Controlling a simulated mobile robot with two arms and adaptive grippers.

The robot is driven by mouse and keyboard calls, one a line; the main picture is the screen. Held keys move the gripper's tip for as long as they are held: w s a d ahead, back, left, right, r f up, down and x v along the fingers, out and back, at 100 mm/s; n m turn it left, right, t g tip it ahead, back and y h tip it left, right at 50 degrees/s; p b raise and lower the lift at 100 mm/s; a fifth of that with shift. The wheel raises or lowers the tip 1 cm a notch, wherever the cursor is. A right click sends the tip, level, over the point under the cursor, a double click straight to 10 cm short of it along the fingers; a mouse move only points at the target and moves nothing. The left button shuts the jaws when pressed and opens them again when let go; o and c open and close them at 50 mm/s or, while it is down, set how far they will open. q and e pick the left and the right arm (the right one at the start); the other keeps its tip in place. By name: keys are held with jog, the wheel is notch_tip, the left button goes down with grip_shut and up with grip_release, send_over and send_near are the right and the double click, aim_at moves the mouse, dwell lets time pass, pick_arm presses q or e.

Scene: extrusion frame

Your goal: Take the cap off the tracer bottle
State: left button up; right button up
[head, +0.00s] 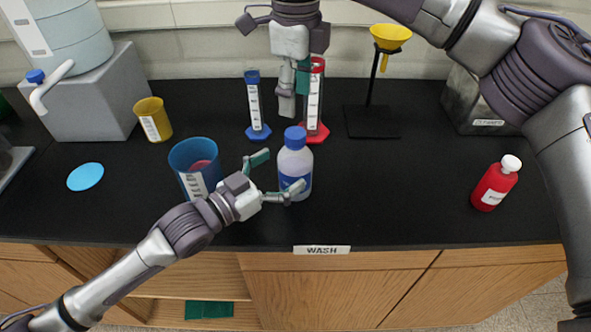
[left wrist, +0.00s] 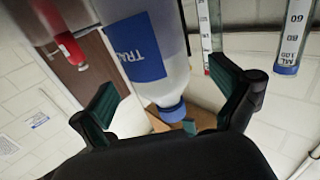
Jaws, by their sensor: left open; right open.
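The tracer bottle (head: 296,168) stands upright on the black bench, a clear bottle with a blue label and a blue cap (head: 295,136) on top. In the left wrist view the bottle (left wrist: 172,25) appears inverted, its label partly reading "TRA", with the cap (left wrist: 172,110) on. My left gripper (head: 280,172) is open, its fingers spread to either side of the bottle; contact cannot be told. It also shows open in the left wrist view (left wrist: 163,85). My right gripper (head: 294,92) is open and empty, above and behind the bottle, partly covering the red-based cylinder.
A blue cup (head: 193,155) stands left of the bottle. Behind are a blue-based cylinder (head: 255,105), a red-based cylinder (head: 317,95) and a yellow funnel (head: 390,37) on a stand. A red bottle (head: 494,186) stands at right. The bench between the two bottles is clear.

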aim_at(295, 162)
pick_arm(q)
jog(key=x, duration=0.3)
jog(key=shift+s+d+r, duration=0.1)
jog(key=shift+s+r, duration=0.05)
pick_arm(e)
jog(key=shift+s+r, duration=0.15)
jog(key=shift+s, duration=0.15)
pick_arm(q)
jog(key=shift+w+d, duration=0.2)
jog(key=shift+w, duration=0.1)
pick_arm(e)
jog(key=shift+w, duration=0.2)
pick_arm(q)
jog(key=shift+s, duration=0.1)
jog(key=c, duration=0.4)
pick_arm(e)
jog(key=shift+s, duration=0.15)
pick_arm(q)
grip_shut()
pick_arm(e)
jog(key=m, duration=1.2)
jog(key=shift+m, duration=0.4)
jog(key=m, duration=1.3)
jog(key=shift+m, duration=0.5)
jog(key=shift+f, duration=0.45)
notch_tip(295, 162, down, 7)
jog(key=shift+f, duration=0.15)
